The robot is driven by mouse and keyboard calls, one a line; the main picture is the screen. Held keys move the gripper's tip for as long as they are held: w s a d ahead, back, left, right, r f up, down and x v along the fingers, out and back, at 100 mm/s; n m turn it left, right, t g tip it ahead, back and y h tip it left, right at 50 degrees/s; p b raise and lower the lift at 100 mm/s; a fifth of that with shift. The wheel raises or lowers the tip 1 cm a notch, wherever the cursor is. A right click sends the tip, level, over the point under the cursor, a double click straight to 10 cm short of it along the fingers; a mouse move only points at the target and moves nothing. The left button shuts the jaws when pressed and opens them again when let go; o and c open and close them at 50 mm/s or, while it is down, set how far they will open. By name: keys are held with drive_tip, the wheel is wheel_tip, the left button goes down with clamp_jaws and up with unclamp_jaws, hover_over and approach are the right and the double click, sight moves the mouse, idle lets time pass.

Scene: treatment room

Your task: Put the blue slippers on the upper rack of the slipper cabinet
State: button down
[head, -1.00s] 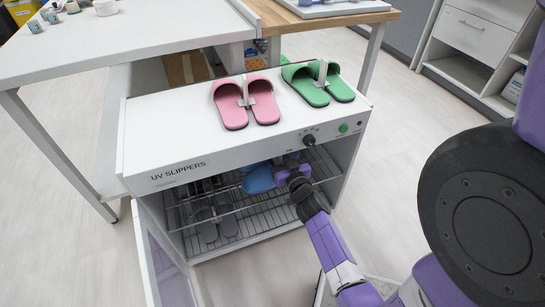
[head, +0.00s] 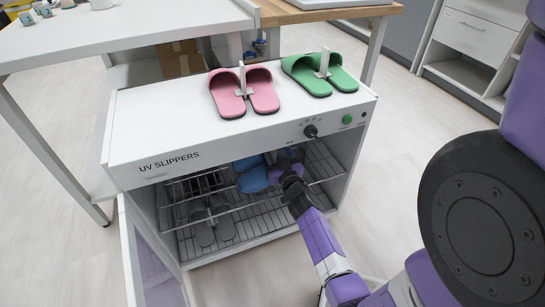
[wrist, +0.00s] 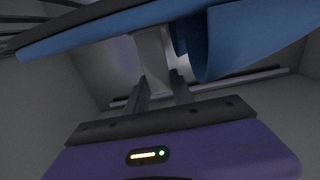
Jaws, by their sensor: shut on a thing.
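The blue slippers (head: 252,176) are inside the slipper cabinet (head: 215,125), at the level of the upper rack (head: 205,205). My gripper (head: 282,172) reaches in through the open front and is shut on them. In the wrist view the blue slippers (wrist: 110,35) fill the top of the picture, and my gripper's fingers (wrist: 160,85) close on a pale piece between them. Whether the soles touch the rack wires is hidden.
Dark slippers stand on the upper rack at left, and grey slippers (head: 212,226) lie on the lower rack. Pink slippers (head: 244,92) and green slippers (head: 320,74) stand on the cabinet top. The cabinet door (head: 150,262) hangs open at the front left.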

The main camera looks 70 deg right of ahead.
drive_tip(key=shift+w+d, duration=0.1)
drive_tip(key=shift+f, duration=0.2)
drive_tip(key=c, duration=1.1)
unclamp_jaws()
